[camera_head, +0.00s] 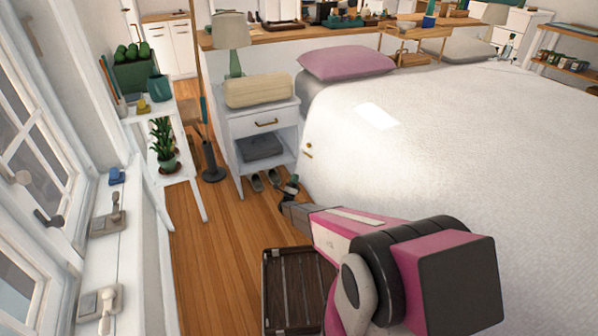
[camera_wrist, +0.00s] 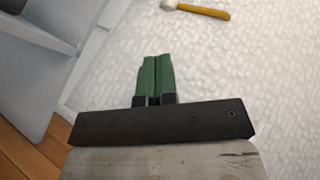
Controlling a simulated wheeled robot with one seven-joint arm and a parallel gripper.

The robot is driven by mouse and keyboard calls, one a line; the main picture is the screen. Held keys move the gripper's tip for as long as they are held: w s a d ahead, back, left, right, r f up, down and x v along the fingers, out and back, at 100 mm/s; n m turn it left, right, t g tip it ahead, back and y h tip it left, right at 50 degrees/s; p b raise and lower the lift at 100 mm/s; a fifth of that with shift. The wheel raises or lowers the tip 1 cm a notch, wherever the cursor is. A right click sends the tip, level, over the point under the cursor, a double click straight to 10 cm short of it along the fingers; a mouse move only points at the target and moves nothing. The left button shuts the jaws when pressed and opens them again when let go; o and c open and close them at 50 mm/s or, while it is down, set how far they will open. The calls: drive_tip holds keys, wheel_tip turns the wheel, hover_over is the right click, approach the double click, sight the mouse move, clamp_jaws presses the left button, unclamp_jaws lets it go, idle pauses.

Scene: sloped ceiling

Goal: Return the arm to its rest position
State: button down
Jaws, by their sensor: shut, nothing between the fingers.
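My arm, pink and black, reaches forward from the lower right in the head view, over the left side of the bed (camera_head: 430,130). My gripper (camera_head: 291,186) is at its far end, low beside the bed's left edge and near the nightstand (camera_head: 262,122). In the wrist view the two green fingers of my gripper (camera_wrist: 156,60) are pressed together with nothing between them. The white bedcover (camera_wrist: 245,75) lies behind them in that view.
A hammer with a yellow handle (camera_wrist: 204,11) lies on the bedcover. A dark slatted crate (camera_head: 292,285) stands on the wooden floor (camera_head: 215,265) under my arm. A white plant stand (camera_head: 185,172) and the window sill are at left.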

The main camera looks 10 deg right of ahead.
drive_tip(key=shift+s+a+f, duration=0.2)
drive_tip(key=shift+a+f, duration=0.05)
drive_tip(key=shift+f, duration=0.15)
drive_tip(key=shift+s+a+f, duration=0.2)
drive_tip(key=shift+f, duration=0.2)
drive_tip(key=shift+r, duration=0.1)
